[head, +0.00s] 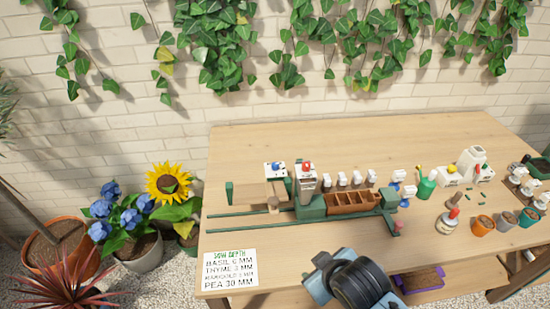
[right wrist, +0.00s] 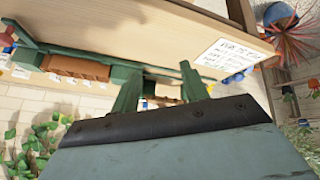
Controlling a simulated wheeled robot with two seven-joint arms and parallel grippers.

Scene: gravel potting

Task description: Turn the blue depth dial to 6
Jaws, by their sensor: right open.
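The blue depth dial (head: 276,166) sits on a small white panel at the back left of the green potting rig (head: 312,209) in the head view. Its setting is too small to read. My right gripper (right wrist: 160,88) is open and empty in the right wrist view, its two fingers apart. In the head view my right arm is at the bottom centre, in front of the table's front edge and well short of the dial; its fingertips cannot be made out there. My left gripper is not in view.
A red dial (head: 307,166) stands just right of the blue one. A sow-depth card (head: 230,270) lies at the front left, reading basil 6 mm. The table's back strip is clear.

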